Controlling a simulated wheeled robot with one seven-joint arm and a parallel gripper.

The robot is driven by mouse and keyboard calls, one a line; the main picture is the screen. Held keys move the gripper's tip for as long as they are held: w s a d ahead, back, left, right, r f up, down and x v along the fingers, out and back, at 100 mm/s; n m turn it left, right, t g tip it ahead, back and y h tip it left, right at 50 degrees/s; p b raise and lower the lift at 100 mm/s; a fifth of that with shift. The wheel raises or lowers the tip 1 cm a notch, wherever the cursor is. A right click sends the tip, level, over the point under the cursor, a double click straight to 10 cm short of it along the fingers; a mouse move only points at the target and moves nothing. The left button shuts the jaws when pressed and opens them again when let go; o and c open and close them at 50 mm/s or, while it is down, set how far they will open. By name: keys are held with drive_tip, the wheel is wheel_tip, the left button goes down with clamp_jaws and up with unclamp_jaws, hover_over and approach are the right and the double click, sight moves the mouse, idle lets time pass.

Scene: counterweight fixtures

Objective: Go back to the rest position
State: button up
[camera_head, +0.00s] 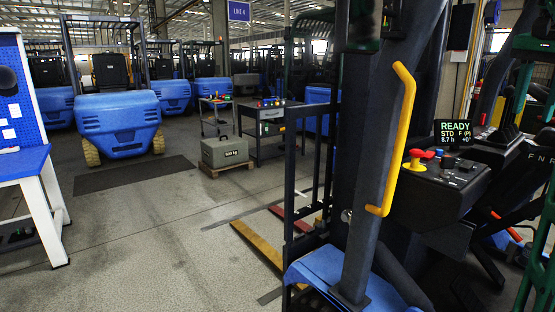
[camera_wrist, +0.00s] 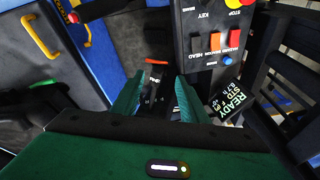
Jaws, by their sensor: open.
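In the wrist view my gripper (camera_wrist: 160,82) shows two green fingers spread apart, open. A black lever-like part with a small orange band (camera_wrist: 150,92) shows between and beyond the fingers; I cannot tell whether they touch it. A display reading READY (camera_wrist: 229,103) lies just right of the fingers. In the head view the same display (camera_head: 455,132) stands above a black control console (camera_head: 440,185). No marker of a rest position shows.
A grey switch panel (camera_wrist: 210,42) with coloured buttons is close to the fingers. A forklift post (camera_head: 378,150) with a yellow grab handle (camera_head: 397,140) stands near. A grey weight (camera_head: 225,151) sits on a pallet. Open floor (camera_head: 150,225) lies left, beside a blue workbench (camera_head: 25,162).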

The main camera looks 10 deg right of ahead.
drive_tip(key=s+a+f+n+y, duration=0.1)
drive_tip(key=s+a+f+n, duration=0.2)
drive_tip(key=f, duration=0.9)
drive_tip(key=s+a+f+n+g, duration=0.1)
drive_tip(key=s+a+f+n, duration=0.2)
drive_tip(key=s+a+f, duration=0.7)
drive_tip(key=s+a+f+n+g+y, duration=0.1)
drive_tip(key=s+a+f+n, duration=0.2)
drive_tip(key=s+a+f, duration=0.4)
drive_tip(key=a+f, duration=0.6)
drive_tip(key=f, duration=0.1)
drive_tip(key=shift+s+n+y, duration=0.2)
drive_tip(key=shift+n+y, duration=0.1)
drive_tip(key=shift+n, duration=0.1)
drive_tip(key=shift+w+f, duration=0.2)
drive_tip(key=shift+w, duration=0.4)
